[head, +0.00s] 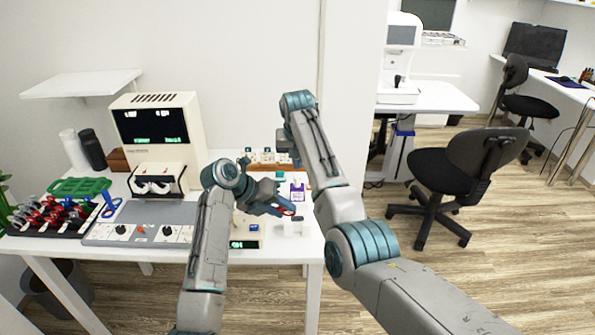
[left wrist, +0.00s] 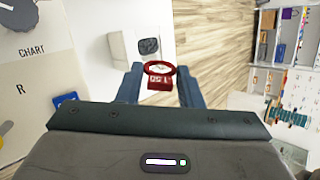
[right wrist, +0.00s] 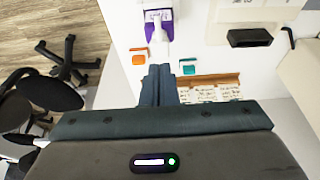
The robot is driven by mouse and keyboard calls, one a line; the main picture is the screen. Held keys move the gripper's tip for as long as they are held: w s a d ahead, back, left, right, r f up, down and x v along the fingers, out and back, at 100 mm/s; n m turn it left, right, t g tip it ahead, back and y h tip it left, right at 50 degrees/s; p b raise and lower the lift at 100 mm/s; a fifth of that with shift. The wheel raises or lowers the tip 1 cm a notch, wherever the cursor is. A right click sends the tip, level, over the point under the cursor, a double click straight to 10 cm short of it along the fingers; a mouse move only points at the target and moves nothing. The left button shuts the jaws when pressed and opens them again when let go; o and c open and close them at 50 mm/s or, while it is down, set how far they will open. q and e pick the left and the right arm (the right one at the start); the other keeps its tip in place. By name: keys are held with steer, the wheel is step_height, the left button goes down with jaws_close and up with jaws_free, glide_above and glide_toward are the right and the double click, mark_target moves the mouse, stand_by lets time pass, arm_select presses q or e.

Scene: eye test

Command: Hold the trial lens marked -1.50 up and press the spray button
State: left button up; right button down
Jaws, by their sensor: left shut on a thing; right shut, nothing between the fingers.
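My left gripper (head: 279,207) is shut on a red-rimmed trial lens (left wrist: 161,72), held up above the table's front right. Its tab shows upside down in the left wrist view and seems to read 1.50; I cannot make out a sign. The lens also shows in the head view (head: 288,208). My right gripper (right wrist: 160,72) is shut and empty, pointing down over the table. A white and purple spray unit (right wrist: 150,28) stands just beyond its fingertips; it also shows in the head view (head: 297,191). I cannot tell whether the fingertips touch its white part.
A white unit with a dark pad (left wrist: 148,46) sits below the lens. A wooden rack of cards (right wrist: 215,88) and small orange (right wrist: 138,59) and green (right wrist: 189,70) pieces lie near my right gripper. A cream viewing machine (head: 155,130) and control panel (head: 138,234) stand left.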

arm_select(q)
steer(key=shift+s+r, duration=0.1)
steer(key=shift+r, duration=0.05)
arm_select(e)
steer(key=v, duration=1)
steer(key=shift+r, duration=0.1)
steer(key=v, duration=0.7)
steer(key=shift+r, duration=0.15)
